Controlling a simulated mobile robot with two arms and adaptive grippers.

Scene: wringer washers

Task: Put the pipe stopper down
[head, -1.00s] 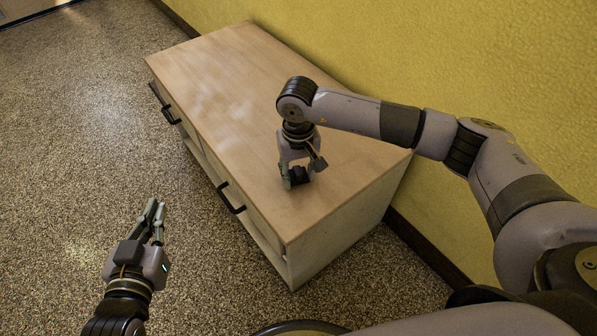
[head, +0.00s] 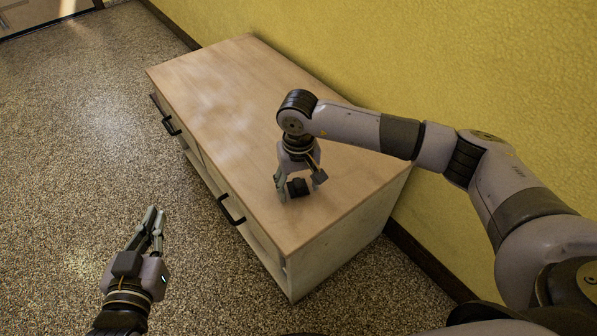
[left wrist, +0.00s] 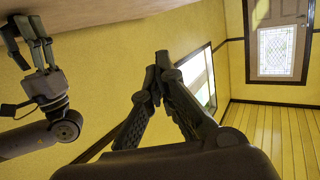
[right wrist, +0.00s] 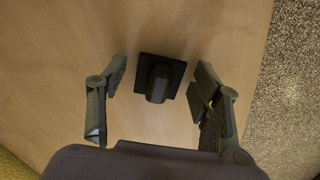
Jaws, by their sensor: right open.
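The pipe stopper (head: 298,188) is a small black piece with a square plate and a raised block. It sits on the wooden top of the low cabinet (head: 225,95), near its front right part. In the right wrist view the stopper (right wrist: 160,78) lies between my right fingers, with a gap on both sides. My right gripper (right wrist: 160,70) is open, pointing down around the stopper without touching it. My left gripper (head: 155,215) is empty, over the floor in front of the cabinet. In the left wrist view its fingertips (left wrist: 157,65) come together.
The cabinet has dark drawer handles (head: 231,209) on its front. A yellow wall (head: 420,70) runs behind it. The rest of the cabinet top is clear, and the speckled floor (head: 70,130) on the left is free.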

